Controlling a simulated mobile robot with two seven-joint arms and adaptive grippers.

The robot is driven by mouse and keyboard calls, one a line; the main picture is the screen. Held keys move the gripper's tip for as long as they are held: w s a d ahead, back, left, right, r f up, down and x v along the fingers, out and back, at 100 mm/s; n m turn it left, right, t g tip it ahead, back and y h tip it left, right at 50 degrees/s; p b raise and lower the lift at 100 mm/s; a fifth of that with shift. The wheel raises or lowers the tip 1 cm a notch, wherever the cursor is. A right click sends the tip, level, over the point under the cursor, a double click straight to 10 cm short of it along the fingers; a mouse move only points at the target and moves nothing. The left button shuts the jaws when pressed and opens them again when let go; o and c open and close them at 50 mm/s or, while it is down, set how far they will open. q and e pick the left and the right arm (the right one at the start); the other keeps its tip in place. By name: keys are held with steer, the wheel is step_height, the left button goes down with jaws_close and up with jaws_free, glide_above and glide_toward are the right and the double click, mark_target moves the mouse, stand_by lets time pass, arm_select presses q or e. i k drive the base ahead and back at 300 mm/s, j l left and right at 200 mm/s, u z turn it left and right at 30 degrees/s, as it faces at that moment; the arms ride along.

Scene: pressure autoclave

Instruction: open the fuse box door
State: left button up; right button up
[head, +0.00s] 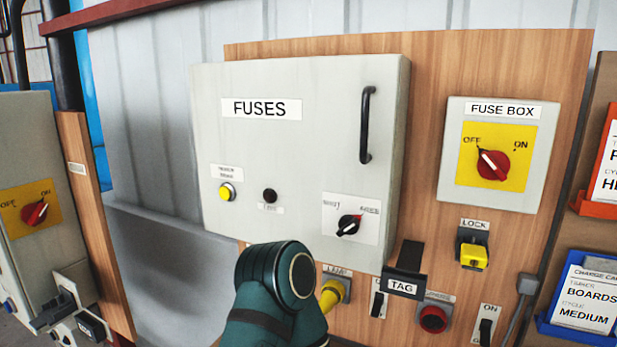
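The fuse box (300,150) is a pale grey cabinet labelled FUSES on a wooden panel. Its door looks shut. A black vertical bar handle (367,125) is near the door's right edge. The door also carries a yellow button (227,192), a dark round lamp or button (269,195) and a black rotary knob (349,225). To the right is a FUSE BOX switch with a red knob (493,165), its white pointer toward OFF. A teal link of one of my arms rises at bottom centre, below the box. Neither gripper shows.
Below the red-knob switch are a yellow block labelled LOCK (473,256), a black TAG holder (404,270) and a red button (433,319). A yellow fitting (331,295) under LAMP is beside my arm. Card holders (585,300) line the right edge. The space before the handle is clear.

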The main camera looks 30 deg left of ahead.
mark_target(300, 145)
steer(key=u, duration=1.3)
